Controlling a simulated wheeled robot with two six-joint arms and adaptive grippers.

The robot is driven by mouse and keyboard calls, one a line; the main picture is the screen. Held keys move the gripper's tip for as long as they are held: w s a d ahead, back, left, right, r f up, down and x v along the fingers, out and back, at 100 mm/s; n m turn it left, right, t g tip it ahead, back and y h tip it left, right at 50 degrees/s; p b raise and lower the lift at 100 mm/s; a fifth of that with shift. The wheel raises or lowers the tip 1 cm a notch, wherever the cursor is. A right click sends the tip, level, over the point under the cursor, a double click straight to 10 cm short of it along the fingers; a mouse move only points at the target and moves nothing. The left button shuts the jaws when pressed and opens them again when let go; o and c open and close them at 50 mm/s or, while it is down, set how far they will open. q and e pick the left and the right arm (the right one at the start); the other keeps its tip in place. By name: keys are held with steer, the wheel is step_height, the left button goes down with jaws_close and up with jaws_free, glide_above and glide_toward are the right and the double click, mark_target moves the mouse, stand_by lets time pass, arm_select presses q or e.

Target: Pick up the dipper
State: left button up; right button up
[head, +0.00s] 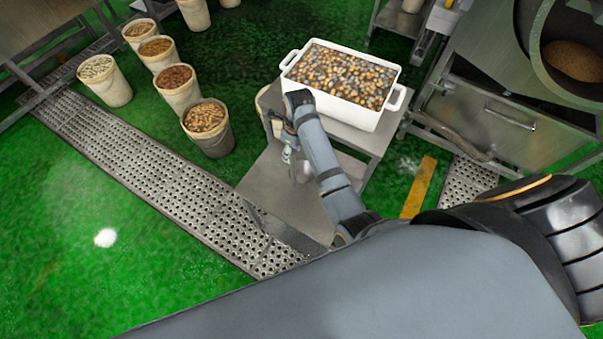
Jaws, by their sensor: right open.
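My right arm reaches from the lower right to the left side of a metal stand (362,137). My right gripper (288,155) points down beside the stand, small in view and partly covered by my wrist; it is open. A pale beige rounded thing (262,101), possibly the dipper, shows just left of my wrist at the stand's edge. Most of it is hidden behind my wrist, so I cannot tell whether the gripper touches it. My left gripper is out of view.
A white tub (360,112) full of small brown and grey pieces sits on the stand. Several filled buckets (215,143) stand at the upper left. A metal drum machine (490,115) is at the right. Green floor with a perforated drain strip (150,165) lies open at the left.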

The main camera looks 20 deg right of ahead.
steer(key=shift+w+a+f, duration=0.1)
steer(key=shift+w+f, duration=0.1)
steer(key=shift+f, duration=1.2)
jaws_close()
